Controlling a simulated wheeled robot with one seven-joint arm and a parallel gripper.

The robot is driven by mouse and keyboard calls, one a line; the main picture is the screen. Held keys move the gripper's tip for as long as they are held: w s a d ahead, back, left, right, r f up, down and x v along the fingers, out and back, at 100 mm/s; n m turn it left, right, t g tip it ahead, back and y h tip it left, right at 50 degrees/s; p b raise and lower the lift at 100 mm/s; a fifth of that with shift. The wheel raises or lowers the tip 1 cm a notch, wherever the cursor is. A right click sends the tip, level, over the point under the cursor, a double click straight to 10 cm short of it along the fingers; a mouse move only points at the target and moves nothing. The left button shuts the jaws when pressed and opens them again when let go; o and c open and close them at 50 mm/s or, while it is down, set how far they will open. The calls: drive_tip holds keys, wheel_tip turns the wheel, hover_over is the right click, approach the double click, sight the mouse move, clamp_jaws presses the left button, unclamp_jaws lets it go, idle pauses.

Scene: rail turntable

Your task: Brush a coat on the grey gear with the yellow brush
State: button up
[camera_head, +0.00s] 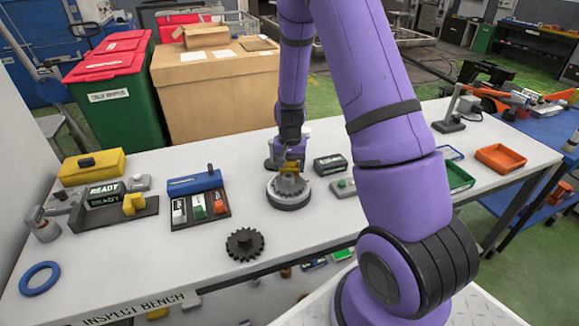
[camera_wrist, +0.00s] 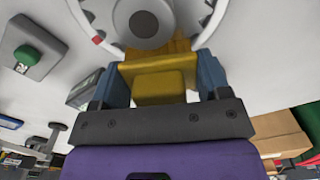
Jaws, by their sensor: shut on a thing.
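My gripper (camera_head: 291,163) is at the turntable, its fingers shut on the yellow brush (camera_wrist: 160,82). In the wrist view the brush's yellow block sits between my two blue fingers (camera_wrist: 162,72). The grey gear (camera_head: 289,183) lies on the round turntable (camera_head: 289,201) in the middle of the bench. In the wrist view the gear (camera_wrist: 145,22) is at the top, with the brush end over or against its near edge. I cannot tell whether the bristles touch it; they are mostly hidden. A separate dark gear (camera_head: 245,244) lies at the bench's front.
A blue-backed rack (camera_head: 195,184) holds white, green and red items left of the turntable. A READY display (camera_head: 104,194) stands farther left, near a blue ring (camera_head: 40,278). A green-button box (camera_head: 344,188) is right of the turntable. An orange tray (camera_head: 503,158) is far right.

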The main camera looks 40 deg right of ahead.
drive_tip(key=shift+s+a, duration=0.25)
drive_tip(key=shift+s, duration=0.1)
idle(0.7)
drive_tip(key=shift+w+d+r, duration=0.1)
drive_tip(key=shift+w+d, duration=0.2)
drive_tip(key=shift+w, duration=0.1)
idle(0.6)
drive_tip(key=shift+r, duration=3.4)
